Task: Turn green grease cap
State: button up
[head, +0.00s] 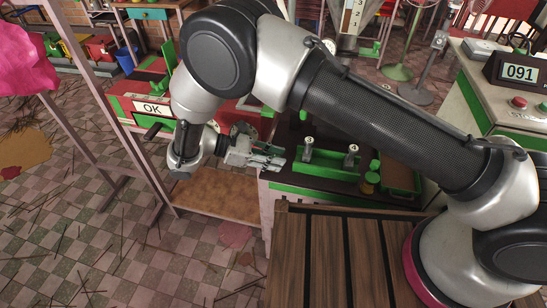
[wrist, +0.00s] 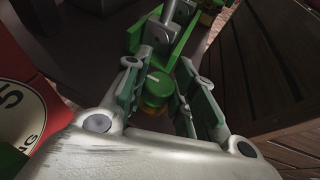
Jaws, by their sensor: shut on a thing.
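The green grease cap (wrist: 156,88) shows in the wrist view, round, with a pale line across its top. It sits between the two fingers of my gripper (wrist: 170,75), which is shut on it. A little amber shows below the cap. In the head view my gripper (head: 276,158) reaches from the left to the left end of the machine's green bracket (head: 322,165). The cap it holds cannot be made out there.
A small jar with a green lid and amber body (head: 371,180) stands right of the bracket. A slatted wooden top (head: 330,255) is in front. An "OK" sign (head: 153,107) stands at left. A control box reading 091 (head: 518,72) is at right.

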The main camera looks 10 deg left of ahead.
jog(key=o, duration=1)
jog(key=shift+o, duration=0.2)
jog(key=v, duration=1.2)
jog(key=shift+r, duration=0.1)
